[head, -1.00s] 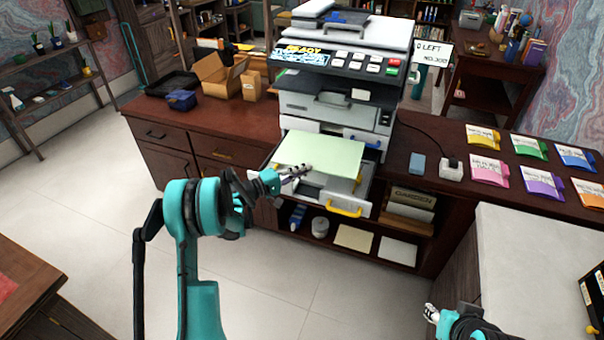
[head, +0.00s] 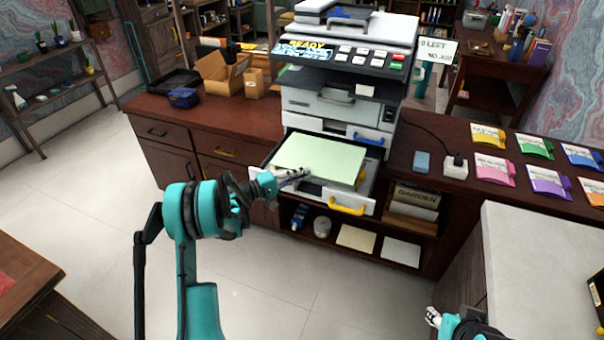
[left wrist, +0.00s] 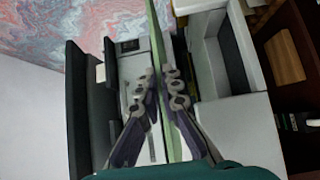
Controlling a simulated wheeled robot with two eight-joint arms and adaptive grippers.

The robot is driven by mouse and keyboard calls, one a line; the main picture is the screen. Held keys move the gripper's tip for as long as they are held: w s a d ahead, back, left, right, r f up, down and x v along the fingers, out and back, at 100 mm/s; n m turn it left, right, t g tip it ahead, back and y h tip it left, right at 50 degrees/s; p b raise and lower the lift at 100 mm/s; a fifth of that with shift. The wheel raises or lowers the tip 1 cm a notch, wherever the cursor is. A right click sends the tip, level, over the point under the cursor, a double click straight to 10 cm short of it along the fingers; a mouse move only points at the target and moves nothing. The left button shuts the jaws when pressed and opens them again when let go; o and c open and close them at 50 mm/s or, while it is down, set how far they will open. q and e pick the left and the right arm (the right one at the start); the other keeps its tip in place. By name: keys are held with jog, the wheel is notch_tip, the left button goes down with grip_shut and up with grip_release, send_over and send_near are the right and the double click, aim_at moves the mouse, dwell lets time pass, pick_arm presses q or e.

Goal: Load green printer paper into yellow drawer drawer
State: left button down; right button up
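The green printer paper (head: 320,157) is a pale green sheet, roughly level above the pulled-out drawer with the yellow handle (head: 347,209) on the printer. My left gripper (head: 298,174) is shut on the paper's near left edge. In the left wrist view the paper (left wrist: 154,60) shows edge-on between the two fingers (left wrist: 160,88). The paper hides much of the drawer's inside; whether it touches the drawer floor I cannot tell. My right gripper (head: 432,316) is at the bottom right, far from the drawer, too small to read.
The printer (head: 335,105) stands on a dark wood counter (head: 245,125). A blue handle (head: 368,139) sits just behind the paper. A blue block (head: 422,162) and several coloured packets (head: 495,173) lie to the right. Shelves below hold loose sheets (head: 356,237). The floor in front is clear.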

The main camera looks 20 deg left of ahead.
aim_at(302, 192)
pick_arm(q)
notch_tip(302, 192, down, 3)
jog(key=shift+r, duration=0.2)
jog(key=shift+s+f, duration=0.1)
jog(key=shift+s, duration=0.05)
jog(key=shift+w+f, duration=0.2)
jog(key=shift+f, duration=0.1)
jog(key=shift+s, duration=0.1)
jog(key=shift+r, duration=0.1)
jog(key=shift+f, duration=1.7)
dwell(0.6)
jog(key=c, duration=1.6)
grip_release()
jog(key=shift+c, duration=0.2)
